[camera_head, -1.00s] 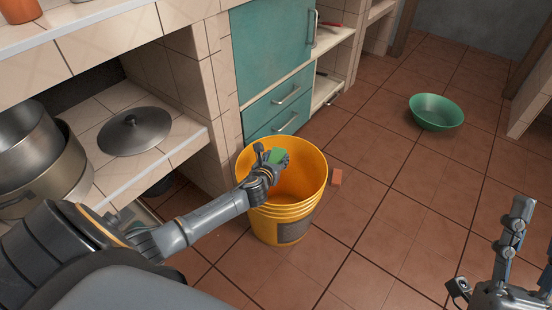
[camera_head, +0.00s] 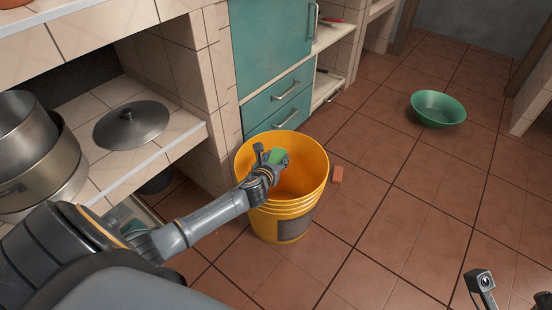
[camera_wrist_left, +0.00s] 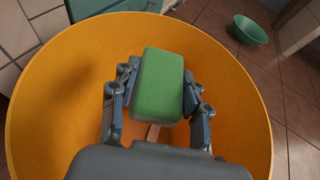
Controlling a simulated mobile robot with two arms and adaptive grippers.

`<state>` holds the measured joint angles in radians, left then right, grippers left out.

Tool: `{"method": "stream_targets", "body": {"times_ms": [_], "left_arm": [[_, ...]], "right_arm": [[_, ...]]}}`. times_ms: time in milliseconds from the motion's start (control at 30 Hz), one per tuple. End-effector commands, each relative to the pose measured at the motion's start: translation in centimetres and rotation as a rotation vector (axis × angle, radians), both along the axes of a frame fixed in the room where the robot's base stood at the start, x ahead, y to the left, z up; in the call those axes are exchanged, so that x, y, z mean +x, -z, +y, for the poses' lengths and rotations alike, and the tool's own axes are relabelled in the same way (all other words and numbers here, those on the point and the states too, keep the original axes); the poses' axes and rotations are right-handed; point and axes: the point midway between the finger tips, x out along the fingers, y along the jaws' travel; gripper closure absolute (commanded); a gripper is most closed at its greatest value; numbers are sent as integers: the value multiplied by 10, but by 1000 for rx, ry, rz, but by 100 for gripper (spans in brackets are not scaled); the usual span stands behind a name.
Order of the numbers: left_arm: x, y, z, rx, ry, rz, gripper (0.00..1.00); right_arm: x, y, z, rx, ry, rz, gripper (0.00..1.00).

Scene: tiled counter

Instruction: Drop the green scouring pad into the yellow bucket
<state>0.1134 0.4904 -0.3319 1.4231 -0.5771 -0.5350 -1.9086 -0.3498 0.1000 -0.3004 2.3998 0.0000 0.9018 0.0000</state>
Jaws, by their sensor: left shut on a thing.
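The green scouring pad (camera_head: 279,156) is held in my left gripper (camera_head: 271,158), over the mouth of the yellow bucket (camera_head: 312,170). The left wrist view shows the pad (camera_wrist_left: 160,83) between the two fingers of the left gripper (camera_wrist_left: 158,95), with the bucket's wall (camera_wrist_left: 50,110) all around it. The bucket stands upright on the floor. My right gripper (camera_head: 482,285) shows only in part at the lower right corner of the head view, away from the bucket; its fingers are mostly cut off.
A green bowl (camera_head: 438,109) sits farther back on the tiles. Teal drawers (camera_head: 279,108) stand behind the bucket. A shelf at left holds pots (camera_head: 38,165) and a lid (camera_head: 131,125). The right floor is clear.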

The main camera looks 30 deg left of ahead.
Motion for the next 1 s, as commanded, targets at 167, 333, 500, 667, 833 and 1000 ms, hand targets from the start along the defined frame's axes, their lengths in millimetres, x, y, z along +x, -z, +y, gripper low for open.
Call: {"method": "stream_targets", "body": {"times_ms": [167, 333, 500, 667, 833, 1000], "left_arm": [[0, 0, 0, 0, 0, 0, 46], [0, 0, 0, 0, 0, 0, 27], [0, 0, 0, 0, 0, 0, 27], [-4, -2, -1, 1, 1, -1, 27], [-24, -10, -7, 2, 3, 1, 27], [-55, -23, -16, 2, 3, 2, 27]], "right_arm": [[0, 0, 0, 0, 0, 1, 60], [0, 0, 0, 0, 0, 1, 60], [0, 0, 0, -1, 0, 2, 60], [0, 0, 0, -1, 0, 2, 60], [0, 0, 0, -1, 0, 2, 60], [0, 0, 0, -1, 0, 2, 60]]}}
